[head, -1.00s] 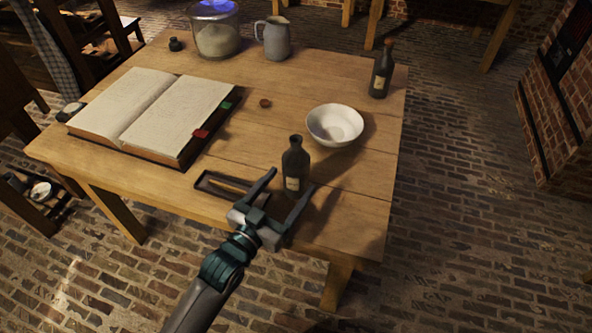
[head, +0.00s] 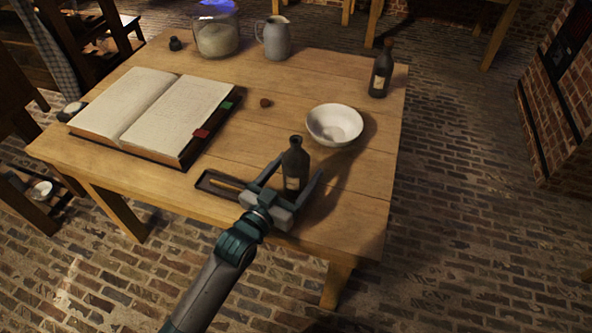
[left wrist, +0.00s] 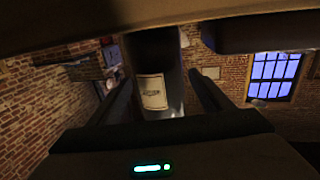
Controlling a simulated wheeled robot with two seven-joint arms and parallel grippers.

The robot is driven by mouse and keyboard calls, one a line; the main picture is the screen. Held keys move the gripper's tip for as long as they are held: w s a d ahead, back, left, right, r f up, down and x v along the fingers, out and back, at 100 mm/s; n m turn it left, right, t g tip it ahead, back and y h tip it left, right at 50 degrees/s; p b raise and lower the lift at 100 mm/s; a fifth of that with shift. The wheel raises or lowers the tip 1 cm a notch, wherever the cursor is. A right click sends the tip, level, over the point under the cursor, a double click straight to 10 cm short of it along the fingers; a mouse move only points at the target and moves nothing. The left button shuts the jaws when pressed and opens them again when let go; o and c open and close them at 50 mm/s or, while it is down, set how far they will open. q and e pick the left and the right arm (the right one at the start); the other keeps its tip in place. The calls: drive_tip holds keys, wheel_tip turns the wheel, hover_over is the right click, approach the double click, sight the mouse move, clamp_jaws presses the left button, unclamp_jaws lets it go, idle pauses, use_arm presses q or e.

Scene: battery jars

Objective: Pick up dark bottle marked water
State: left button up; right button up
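A dark bottle (head: 295,165) with a pale label stands upright near the table's front edge in the head view. A second dark bottle (head: 380,72) with a pale label stands at the back right; both labels are too small to read there. My left gripper (head: 296,174) is open, with its fingers on either side of the near bottle. In the left wrist view the bottle (left wrist: 155,58) and its label show between the two fingers, with gaps beside them. My right gripper is in neither view.
A white bowl (head: 335,124) stands just behind the near bottle. A shallow dark tray (head: 214,187) lies left of the gripper, and an open book (head: 150,110) lies farther left. A jug (head: 275,40) and glass jar (head: 215,35) stand at the back. The right front of the table (head: 350,210) is clear.

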use_arm(q)
drive_tip(key=c, duration=1.4)
drive_tip(key=shift+r, duration=0.1)
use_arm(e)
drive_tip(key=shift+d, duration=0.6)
use_arm(q)
drive_tip(key=shift+r, duration=0.3)
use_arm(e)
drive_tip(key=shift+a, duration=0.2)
